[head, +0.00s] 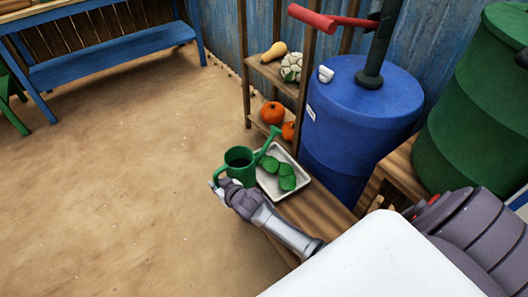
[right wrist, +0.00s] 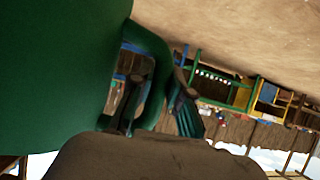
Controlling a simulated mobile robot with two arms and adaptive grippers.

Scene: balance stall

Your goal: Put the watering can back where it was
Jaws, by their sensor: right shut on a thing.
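The green watering can (head: 240,163) is upright at the left end of the low wooden bench, with its spout pointing up and right over the tray's far left corner. My right gripper (head: 222,186) is shut on its handle, on the near left side. In the right wrist view the can's green body (right wrist: 60,70) fills the left and the handle (right wrist: 155,55) passes by the fingers. I cannot tell whether the can's base touches the bench, because my gripper and wrist hide it. My left gripper is not in view.
A white tray (head: 264,186) with green pieces lies right beside the can on the bench (head: 318,212). Behind stand a shelf (head: 247,95) with pumpkins and other vegetables, a blue barrel (head: 345,140) with a red-handled pump, and a green barrel (head: 475,120). Open dirt floor lies left.

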